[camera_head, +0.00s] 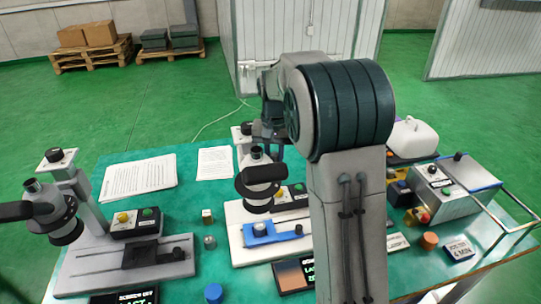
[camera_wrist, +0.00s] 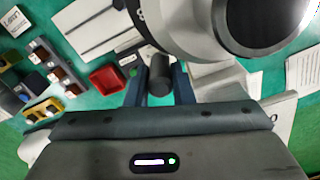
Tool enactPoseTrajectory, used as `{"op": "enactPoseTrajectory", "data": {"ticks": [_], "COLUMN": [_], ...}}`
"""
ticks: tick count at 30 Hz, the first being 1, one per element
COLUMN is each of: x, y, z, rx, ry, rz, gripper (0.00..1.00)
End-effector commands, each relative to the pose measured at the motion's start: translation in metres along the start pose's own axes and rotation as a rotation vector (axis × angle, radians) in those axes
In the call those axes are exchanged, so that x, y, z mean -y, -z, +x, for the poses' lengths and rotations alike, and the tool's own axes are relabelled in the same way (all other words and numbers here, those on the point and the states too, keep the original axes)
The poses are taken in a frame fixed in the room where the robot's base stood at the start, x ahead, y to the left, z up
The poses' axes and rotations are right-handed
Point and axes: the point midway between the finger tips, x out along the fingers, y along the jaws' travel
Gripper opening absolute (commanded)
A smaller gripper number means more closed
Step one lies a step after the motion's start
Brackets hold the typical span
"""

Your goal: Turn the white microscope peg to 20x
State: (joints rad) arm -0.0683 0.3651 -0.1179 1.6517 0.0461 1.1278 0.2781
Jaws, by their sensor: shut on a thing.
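The white microscope stands mid-table in the head view, with its pale base (camera_head: 237,250), column and dark-and-light head (camera_head: 257,198). A dark cylindrical peg (camera_head: 266,173) juts sideways from that head. In the wrist view the peg (camera_wrist: 159,72) shows as a dark round-ended cylinder beside the pale, round microscope head (camera_wrist: 195,22). My gripper (camera_wrist: 159,92) has one finger on each side of the peg and is shut on it. My arm hides part of the gripper in the head view. No 20x marking is readable.
A grey microscope (camera_head: 90,250) stands at the left. Paper sheets (camera_head: 140,178) lie behind it. A blue cap (camera_head: 213,293) and a small screen (camera_head: 292,274) are near the front edge. A metal-framed machine (camera_head: 447,190) is at the right. A red tray (camera_wrist: 105,79) shows in the wrist view.

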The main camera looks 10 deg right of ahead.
Motion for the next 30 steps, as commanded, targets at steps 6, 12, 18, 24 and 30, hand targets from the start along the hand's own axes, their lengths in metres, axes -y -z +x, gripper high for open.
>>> {"op": "enactPoseTrajectory", "data": {"ticks": [6,12,18,24,30], "x": [-0.015,-0.022,-0.023,-0.023,-0.023], "y": [-0.011,-0.017,-0.017,-0.017,-0.017], "z": [0.000,0.000,-0.001,-0.001,0.000], "rx": [-0.001,0.000,-0.001,-0.001,0.000], "ry": [0.001,0.000,0.001,0.001,0.001], "rz": [0.231,0.347,0.361,0.360,0.359], "gripper": [0.00,0.00,0.00,0.31,0.31]}}
